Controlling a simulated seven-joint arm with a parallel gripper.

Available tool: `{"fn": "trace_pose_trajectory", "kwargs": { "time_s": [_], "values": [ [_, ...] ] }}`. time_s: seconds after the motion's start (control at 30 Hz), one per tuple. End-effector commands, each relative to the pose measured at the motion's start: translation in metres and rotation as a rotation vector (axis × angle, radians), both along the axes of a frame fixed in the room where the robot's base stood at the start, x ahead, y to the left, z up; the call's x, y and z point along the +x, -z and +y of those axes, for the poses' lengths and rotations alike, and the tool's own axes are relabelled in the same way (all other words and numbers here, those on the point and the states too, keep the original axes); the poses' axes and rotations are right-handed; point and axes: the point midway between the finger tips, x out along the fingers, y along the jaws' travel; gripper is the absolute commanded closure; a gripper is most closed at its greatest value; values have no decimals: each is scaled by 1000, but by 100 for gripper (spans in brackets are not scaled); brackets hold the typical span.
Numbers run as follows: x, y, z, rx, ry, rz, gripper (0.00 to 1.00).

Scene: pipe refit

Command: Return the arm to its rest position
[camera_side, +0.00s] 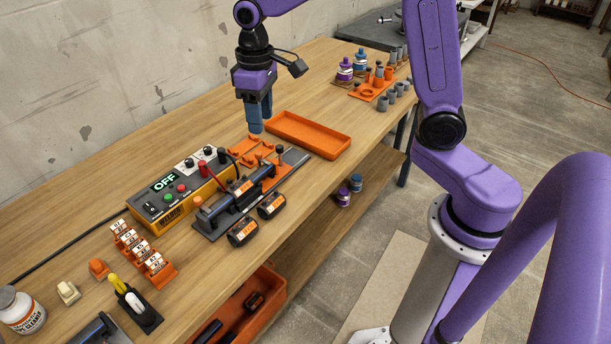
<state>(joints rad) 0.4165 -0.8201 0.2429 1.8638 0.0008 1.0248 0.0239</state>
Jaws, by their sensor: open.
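My gripper (260,118) points down above the wooden workbench, over the back edge of the orange bracket plate (248,146) and left of the empty orange tray (308,130). Its blue-grey fingers are seen nearly edge-on, so the gap between them hardly shows. No object shows in them. The fingertips look a little above the bench; the exact height is hard to tell. My purple arm reaches in from the right and leaves the top of the picture.
A welder box (180,193) reading "OFF" stands near the wall. In front lie a pipe fixture (238,196) and two dark couplings (272,205) (242,232). Labelled orange blocks (143,254) and a white bottle (20,310) are at left. Bottles and pipe pieces (375,80) stand at the far end.

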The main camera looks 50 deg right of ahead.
Motion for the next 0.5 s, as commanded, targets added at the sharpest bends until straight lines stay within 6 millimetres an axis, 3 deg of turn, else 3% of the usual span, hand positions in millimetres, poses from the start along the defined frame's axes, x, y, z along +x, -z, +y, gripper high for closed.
{"fn": "trace_pose_trajectory", "kwargs": {
  "time_s": [0.2,0.5],
  "values": [
    [-68,-5,15,3,-176,-5,52],
    [-163,-4,12,8,-412,-11,52]
  ]
}}
